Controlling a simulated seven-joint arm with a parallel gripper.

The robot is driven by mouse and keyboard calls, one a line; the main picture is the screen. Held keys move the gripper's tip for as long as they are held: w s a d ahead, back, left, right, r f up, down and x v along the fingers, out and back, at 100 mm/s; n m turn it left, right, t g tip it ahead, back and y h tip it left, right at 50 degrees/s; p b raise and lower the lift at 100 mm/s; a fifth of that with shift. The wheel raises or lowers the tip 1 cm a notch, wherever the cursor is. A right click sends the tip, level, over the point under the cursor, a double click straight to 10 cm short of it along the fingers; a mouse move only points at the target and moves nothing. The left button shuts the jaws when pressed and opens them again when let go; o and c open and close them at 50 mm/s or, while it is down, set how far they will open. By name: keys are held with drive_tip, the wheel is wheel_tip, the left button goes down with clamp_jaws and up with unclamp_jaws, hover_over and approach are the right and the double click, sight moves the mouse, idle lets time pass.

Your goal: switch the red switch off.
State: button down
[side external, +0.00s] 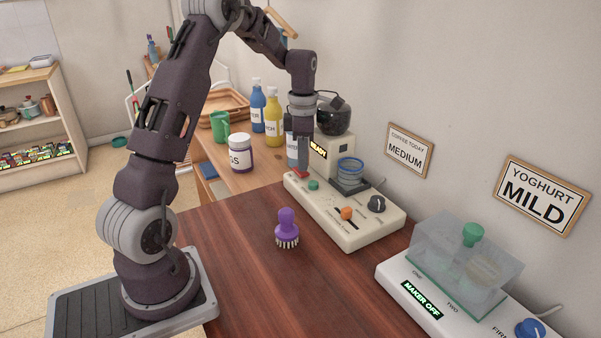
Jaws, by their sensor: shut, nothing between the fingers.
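The red switch (301,173) is at the left end of the cream coffee machine's control panel (352,235). My gripper (303,165) points straight down just over the red switch, with its fingers shut and empty. The fingertips look to be at or very near the switch; I cannot tell whether they touch it. The fingers partly cover the switch, so its tilt is hard to read. A lit display (318,149) on the machine is partly hidden by my gripper.
A green button (313,185), an orange slider (346,213) and a black knob (376,204) share the panel. A purple brush (287,228) stands in front. A white yoghurt maker (420,287) is at the right. Bottles and a jar (240,153) stand behind at left. The front brown tabletop is mostly clear.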

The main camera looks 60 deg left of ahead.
drive_tip(key=shift+f, duration=0.5)
drive_tip(key=shift+r, duration=3.5)
